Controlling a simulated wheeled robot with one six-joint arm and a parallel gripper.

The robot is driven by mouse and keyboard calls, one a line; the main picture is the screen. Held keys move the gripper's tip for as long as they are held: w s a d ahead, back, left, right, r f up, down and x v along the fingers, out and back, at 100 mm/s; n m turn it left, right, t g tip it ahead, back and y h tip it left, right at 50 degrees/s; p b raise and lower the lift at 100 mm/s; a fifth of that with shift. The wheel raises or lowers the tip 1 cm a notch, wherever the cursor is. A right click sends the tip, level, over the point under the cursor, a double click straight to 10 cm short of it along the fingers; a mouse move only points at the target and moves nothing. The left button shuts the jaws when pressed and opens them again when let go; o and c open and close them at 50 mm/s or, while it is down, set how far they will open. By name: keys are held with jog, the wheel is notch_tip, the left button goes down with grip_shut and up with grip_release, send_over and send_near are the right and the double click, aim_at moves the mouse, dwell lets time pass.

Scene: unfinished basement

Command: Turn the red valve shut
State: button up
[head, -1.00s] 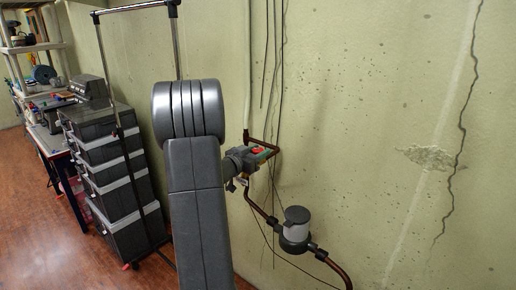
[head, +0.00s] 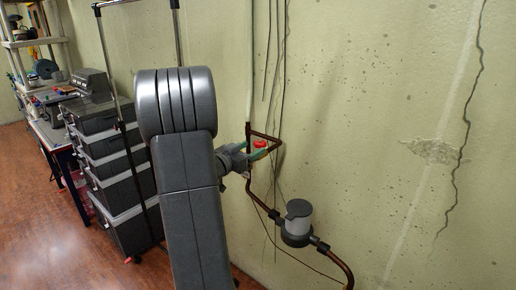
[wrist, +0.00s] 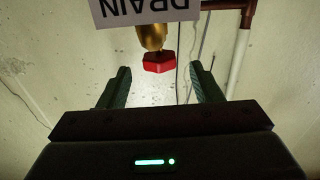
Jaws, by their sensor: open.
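The red valve handle (head: 260,143) is on the copper pipework at the wall, just above my gripper (head: 256,153) in the head view. In the wrist view the red handle (wrist: 158,64) sits on the end of a brass body (wrist: 152,37). My gripper (wrist: 160,76) is open, with its two green fingers apart on the left and right. The handle appears between and just beyond the fingertips. Nothing is seen between the finger pads. I cannot tell whether a finger touches the handle.
A white sign reading DRAIN (wrist: 145,10) hangs by the valve. A grey-topped meter (head: 298,222) is on the pipe (head: 338,268) at lower right. Thin cables hang nearby. Stacked black boxes (head: 125,180) and a metal rack pole (head: 178,45) stand left.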

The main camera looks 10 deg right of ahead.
aim_at(256, 146)
jog(key=b+v, duration=0.1)
jog(key=v, duration=0.7)
jog(key=shift+s+a, duration=0.2)
jog(key=p+x, duration=0.2)
jog(key=x, duration=1.1)
jog(key=shift+w+d, duration=0.25)
jog(key=shift+d, duration=0.05)
jog(key=shift+w+d+f, duration=0.1)
jog(key=shift+t, duration=0.3)
jog(key=shift+r+p, duration=0.2)
jog(key=shift+p, duration=0.1)
